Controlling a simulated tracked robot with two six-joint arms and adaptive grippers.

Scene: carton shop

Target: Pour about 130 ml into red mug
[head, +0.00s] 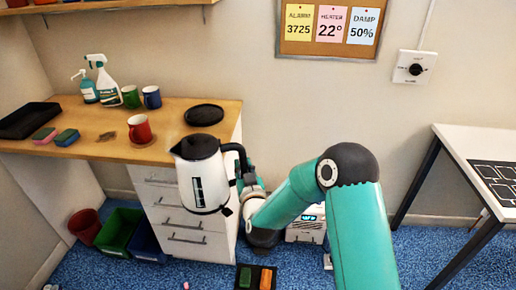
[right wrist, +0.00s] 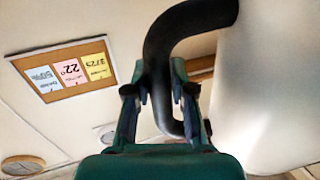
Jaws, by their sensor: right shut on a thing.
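A white kettle (head: 203,180) with a black lid and black handle hangs in the air in front of the counter's right end. Its spout points left, towards the red mug; I see no liquid coming out. My right gripper (head: 243,180) is shut on the handle, on the kettle's right side. In the right wrist view the fingers (right wrist: 165,100) close around the black handle (right wrist: 178,40), beside the white body (right wrist: 270,90). The red mug (head: 139,129) stands upright on the wooden counter, left of the kettle and apart from it. Its contents cannot be made out. My left gripper is not in view.
On the counter (head: 85,145) are a black round plate (head: 204,115), green mug (head: 131,97), blue mug (head: 152,97), spray bottle (head: 107,85), sponges (head: 67,137) and a black tray (head: 29,121). Drawers (head: 187,220) stand below. A white table (head: 480,150) is at right.

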